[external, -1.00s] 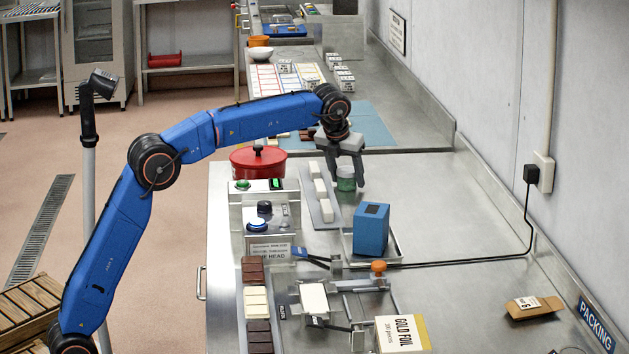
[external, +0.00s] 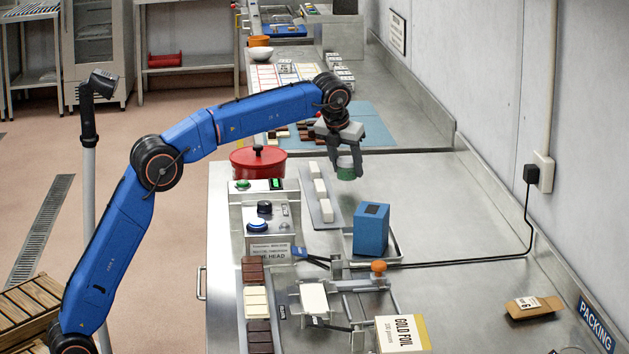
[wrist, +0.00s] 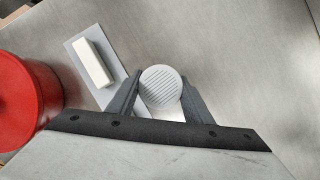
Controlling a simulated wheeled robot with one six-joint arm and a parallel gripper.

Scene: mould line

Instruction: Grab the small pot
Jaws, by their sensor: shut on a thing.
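The small pot (external: 346,173) is a short green cylinder with a pale top band. In the wrist view its round, ribbed white lid (wrist: 161,86) sits between the two fingers. My gripper (external: 347,165) is shut on the pot from both sides and points down. The pot appears slightly above the steel bench, to the right of the white blocks. The far side of the pot is hidden by the fingers.
A red lidded pot (external: 258,161) stands to the left. A tray (external: 325,213) with white blocks (external: 320,188) lies close by. A blue box (external: 371,229) stands in front. Bench to the right (external: 450,200) is clear.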

